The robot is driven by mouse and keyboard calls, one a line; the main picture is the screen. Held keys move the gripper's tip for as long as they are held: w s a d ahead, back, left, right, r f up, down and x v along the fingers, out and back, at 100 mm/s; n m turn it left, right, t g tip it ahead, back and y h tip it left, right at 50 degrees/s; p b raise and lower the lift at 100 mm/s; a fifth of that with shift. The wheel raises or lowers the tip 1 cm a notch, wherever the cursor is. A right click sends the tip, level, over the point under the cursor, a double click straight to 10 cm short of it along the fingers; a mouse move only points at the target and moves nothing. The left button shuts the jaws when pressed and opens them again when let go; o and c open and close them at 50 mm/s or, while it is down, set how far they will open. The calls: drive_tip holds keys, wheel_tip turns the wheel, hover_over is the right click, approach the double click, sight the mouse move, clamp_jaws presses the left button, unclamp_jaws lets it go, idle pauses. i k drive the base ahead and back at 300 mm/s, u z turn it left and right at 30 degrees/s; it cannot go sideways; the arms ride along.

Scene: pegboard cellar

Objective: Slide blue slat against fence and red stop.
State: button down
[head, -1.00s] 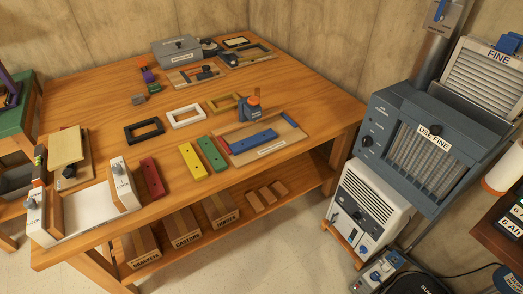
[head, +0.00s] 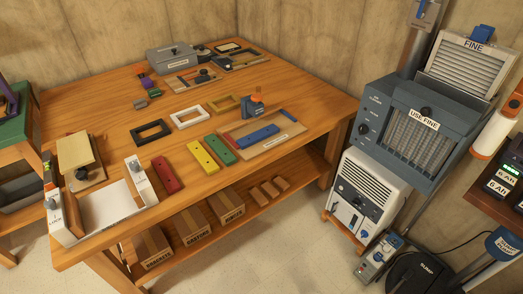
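The blue slat (head: 257,137) lies flat on a pale wooden jig board (head: 268,151) near the table's right front edge. A thin red piece (head: 224,140), which looks like the red stop, shows at the board's left end. The slat's left end is close to it; I cannot tell whether they touch. A raised strip along the board's back edge looks like the fence; the contact between slat and fence is too small to make out. A blue piece (head: 289,115) sits at the board's back right. My gripper is not in view.
Green (head: 221,150), yellow (head: 204,160) and red (head: 168,175) slats lie left of the jig. A blue and orange clamp-like tool (head: 254,104) stands behind it. Black, white and yellow frames lie further back. A grey air cleaner (head: 412,120) stands right of the table.

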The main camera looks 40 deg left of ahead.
sight(254, 138)
drive_tip(key=z, duration=0.05)
drive_tip(key=k, duration=1.3)
drive_tip(key=u, duration=1.85)
drive_tip(key=i, duration=0.65)
